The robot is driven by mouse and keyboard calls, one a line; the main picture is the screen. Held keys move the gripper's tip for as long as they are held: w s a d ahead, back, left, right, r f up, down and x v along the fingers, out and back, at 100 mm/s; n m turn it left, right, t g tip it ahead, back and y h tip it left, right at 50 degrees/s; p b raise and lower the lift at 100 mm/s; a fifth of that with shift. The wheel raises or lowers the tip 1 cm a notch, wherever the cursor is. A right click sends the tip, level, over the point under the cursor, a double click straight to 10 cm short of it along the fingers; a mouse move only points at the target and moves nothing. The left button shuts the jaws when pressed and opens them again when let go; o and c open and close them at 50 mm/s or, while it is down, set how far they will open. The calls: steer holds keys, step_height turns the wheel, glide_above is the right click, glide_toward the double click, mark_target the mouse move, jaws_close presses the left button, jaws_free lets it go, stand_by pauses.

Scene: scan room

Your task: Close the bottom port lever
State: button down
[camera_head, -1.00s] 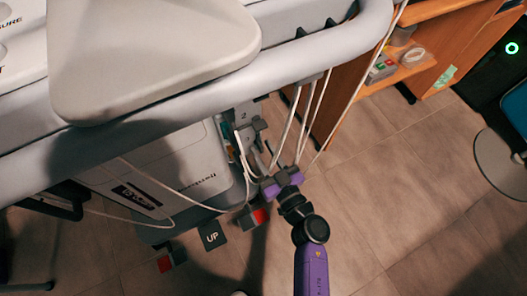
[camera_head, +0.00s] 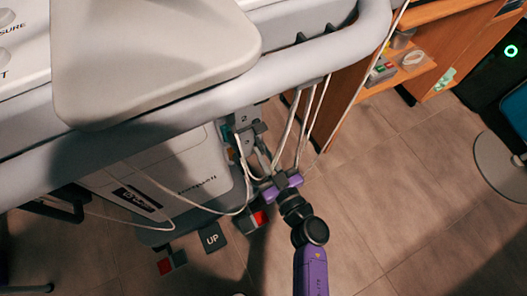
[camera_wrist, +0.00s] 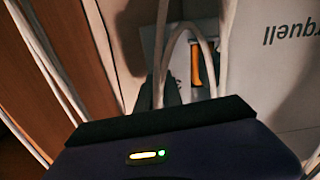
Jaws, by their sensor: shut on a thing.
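My gripper (camera_head: 270,163) is purple and dark grey, at the side of the grey and white ultrasound cart, just below its handle rail. Its fingers are shut on the bottom port lever at the lower end of the grey port panel (camera_head: 244,120); the lever is mostly hidden by the fingers and cables. In the wrist view, the dark fingers (camera_wrist: 163,93) reach in among white cables, and an orange part (camera_wrist: 204,66) of the port area shows just right of them. The lever's exact angle cannot be told.
White cables (camera_head: 287,130) hang around the panel and my gripper. The grey handle rail (camera_head: 290,68) passes above. Pedals, one marked UP (camera_head: 212,239), lie by the cart's base. A wooden shelf unit (camera_head: 350,110) stands to the right. The tiled floor (camera_head: 410,190) is clear at lower right.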

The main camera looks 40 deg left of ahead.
steer(key=n+p, duration=0.1)
steer(key=n, duration=0.3)
steer(key=shift+s, duration=0.1)
steer(key=shift+s+f+n+b, duration=0.15)
steer(key=shift+n+b, duration=0.25)
steer(key=shift+n, duration=2.85)
steer(key=shift+f+n+b, duration=0.15)
steer(key=shift+n+b, duration=0.25)
steer(key=shift+n, duration=2.85)
steer(key=c, duration=1.5)
jaws_free()
